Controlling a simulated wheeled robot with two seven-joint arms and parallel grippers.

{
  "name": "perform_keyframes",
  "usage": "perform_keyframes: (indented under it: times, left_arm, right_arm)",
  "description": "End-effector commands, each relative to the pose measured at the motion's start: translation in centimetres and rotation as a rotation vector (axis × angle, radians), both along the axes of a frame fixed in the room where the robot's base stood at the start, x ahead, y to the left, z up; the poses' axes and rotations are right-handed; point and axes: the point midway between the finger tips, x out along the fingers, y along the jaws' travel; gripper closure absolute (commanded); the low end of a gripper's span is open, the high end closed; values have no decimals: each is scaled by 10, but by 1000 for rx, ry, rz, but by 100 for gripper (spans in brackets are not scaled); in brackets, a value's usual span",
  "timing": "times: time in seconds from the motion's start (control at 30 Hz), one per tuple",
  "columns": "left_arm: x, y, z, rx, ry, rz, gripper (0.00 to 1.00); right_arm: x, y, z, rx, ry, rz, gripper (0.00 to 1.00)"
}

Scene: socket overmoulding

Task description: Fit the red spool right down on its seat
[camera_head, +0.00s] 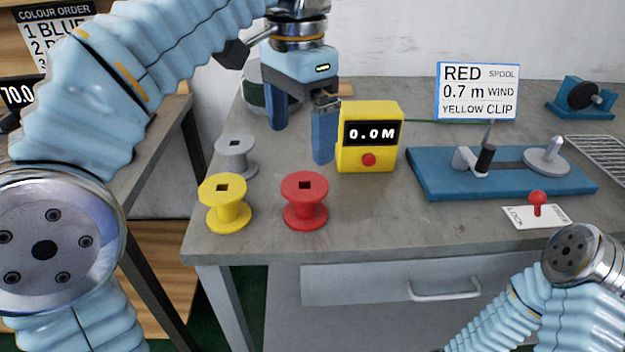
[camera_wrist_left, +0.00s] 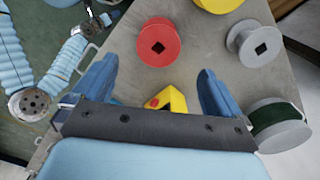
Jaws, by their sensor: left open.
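The red spool (camera_head: 305,203) stands upright on the grey table near its front edge, its square hole facing up. It also shows in the left wrist view (camera_wrist_left: 158,42). My left gripper (camera_head: 300,140) is open and empty, pointing down behind and above the red spool, apart from it. Its fingers also show in the left wrist view (camera_wrist_left: 155,90). The blue winder base (camera_head: 430,180) on the right carries a grey disc with an upright pin (camera_head: 547,158) and a black-handled crank (camera_head: 484,158). Which part is the seat I cannot tell. My right gripper is out of view; only its arm shows.
A yellow spool (camera_head: 225,205) and a grey spool (camera_head: 236,157) stand left of the red one. A yellow meter (camera_head: 369,155) reads 0.0M, close beside my left fingers. A red lever (camera_head: 537,203) stands front right. A sign (camera_head: 478,92) reads RED SPOOL, 0.7 m WIND, YELLOW CLIP.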

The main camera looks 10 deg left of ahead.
Motion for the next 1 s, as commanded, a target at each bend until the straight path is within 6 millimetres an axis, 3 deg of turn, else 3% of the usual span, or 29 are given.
perform_keyframes:
  times: [0.3,0.57,0.8,1.0]
  left_arm:
    - [-1,0,-66,2,2,-1,0]
    - [0,-1,-89,2,2,-1,0]
    - [2,-5,-127,1,2,-2,0]
    - [3,-4,-134,0,0,0,0]
  right_arm:
    - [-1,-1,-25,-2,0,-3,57]
    - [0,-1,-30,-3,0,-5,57]
    - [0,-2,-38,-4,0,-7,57]
    - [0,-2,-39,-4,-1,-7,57]
